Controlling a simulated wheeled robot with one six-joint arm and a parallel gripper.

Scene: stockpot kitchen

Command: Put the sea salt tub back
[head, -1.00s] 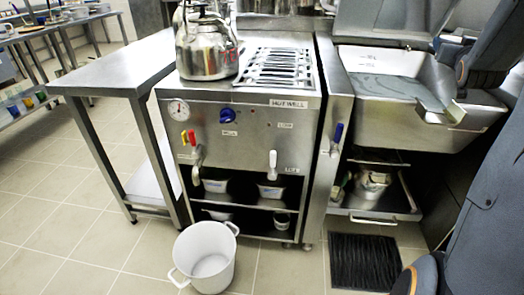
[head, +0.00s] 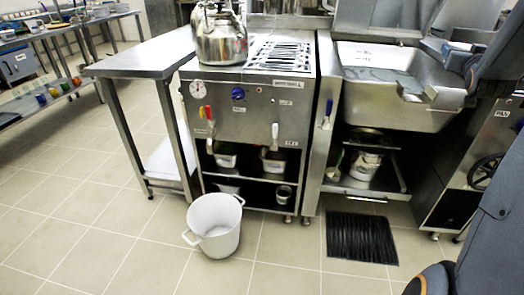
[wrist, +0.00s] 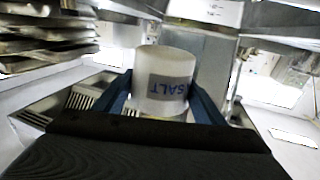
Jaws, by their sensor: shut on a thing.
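The sea salt tub (wrist: 160,75) is a white round tub with a label reading SALT, which appears upside down in the wrist view. My gripper (wrist: 165,95) is shut on it, with one blue finger on each side of the tub. The tub is clear of other things as far as the wrist view shows. In the head view my arm is at the right edge, and neither the tub nor the fingers can be made out there.
A hot well unit (head: 245,110) with a kettle (head: 220,38) on top stands mid-view. A white pot (head: 214,226) and a black mat (head: 361,238) are on the floor. A sink (head: 395,95) is at right above a pulled-out shelf. A steel table (head: 140,57) stands left. Floor at front left is free.

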